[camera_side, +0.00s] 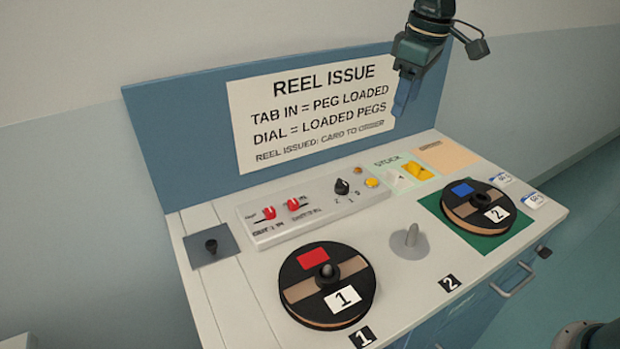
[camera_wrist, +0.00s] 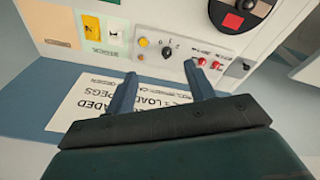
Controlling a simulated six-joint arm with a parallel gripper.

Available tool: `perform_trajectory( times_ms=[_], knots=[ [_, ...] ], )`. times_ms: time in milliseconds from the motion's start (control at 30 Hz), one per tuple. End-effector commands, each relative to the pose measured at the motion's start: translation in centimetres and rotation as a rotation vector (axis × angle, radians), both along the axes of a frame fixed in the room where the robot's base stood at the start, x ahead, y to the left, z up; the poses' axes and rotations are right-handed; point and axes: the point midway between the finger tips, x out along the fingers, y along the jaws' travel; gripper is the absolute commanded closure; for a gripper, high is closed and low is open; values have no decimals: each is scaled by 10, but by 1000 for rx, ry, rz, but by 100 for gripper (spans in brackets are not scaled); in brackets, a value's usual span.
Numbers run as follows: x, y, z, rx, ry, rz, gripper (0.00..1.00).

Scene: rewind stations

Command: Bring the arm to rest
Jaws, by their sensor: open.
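My gripper (camera_side: 404,105) hangs above the back of the workstation, in front of the sign board (camera_side: 310,112), at upper right in the side view. In the wrist view my gripper (camera_wrist: 162,88) shows two separated fingers with nothing between them. Reel 1 (camera_side: 345,268), black with a red patch, sits on a peg at the front left of the bench. Reel 2 (camera_side: 463,213), with a blue patch, lies on a green square at the right. My gripper is apart from both reels.
A control box (camera_side: 262,232) carries two red-capped switches, a dial (camera_side: 342,187) and a yellow button. A bare grey peg (camera_side: 411,236) stands between the reels. A yellow card (camera_side: 416,171) lies in the stock area. A small black knob (camera_side: 211,246) stands at far left.

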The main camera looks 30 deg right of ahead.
Motion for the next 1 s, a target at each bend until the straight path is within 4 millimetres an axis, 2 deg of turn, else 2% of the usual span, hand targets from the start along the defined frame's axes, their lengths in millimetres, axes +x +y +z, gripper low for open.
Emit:
perform_trajectory(
  times_ms=[200, 467, 767, 1000],
  knots=[
    [-49, -14, 21, 17, -56, -77, 46],
    [-108, -28, 32, 39, -118, -166, 46],
    [-177, -40, 27, 69, -191, -269, 46],
    [-229, -48, 10, 95, -247, -350, 46]
  ],
)
